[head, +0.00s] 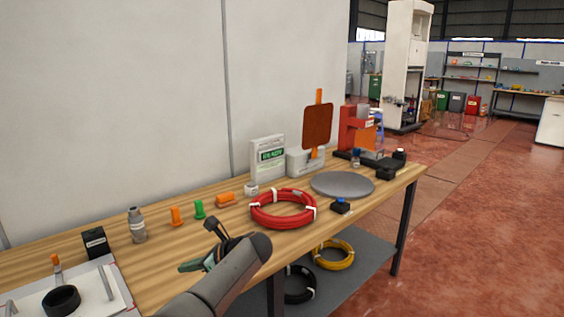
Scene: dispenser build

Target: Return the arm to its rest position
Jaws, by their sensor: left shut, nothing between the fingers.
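My left arm reaches in from the bottom of the head view. Its gripper (213,226) is shut and empty, in front of the wooden workbench (165,278) and left of a red cable coil (283,224). The arm's own links hide part of the gripper. My right gripper is not in view.
On the bench are a grey bottle (137,226), orange and green pieces (199,209), a grey round plate (342,184), a red machine (355,133) and a white tray (122,300). Yellow (333,255) and black coils lie on the lower shelf. Open floor (480,230) is right.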

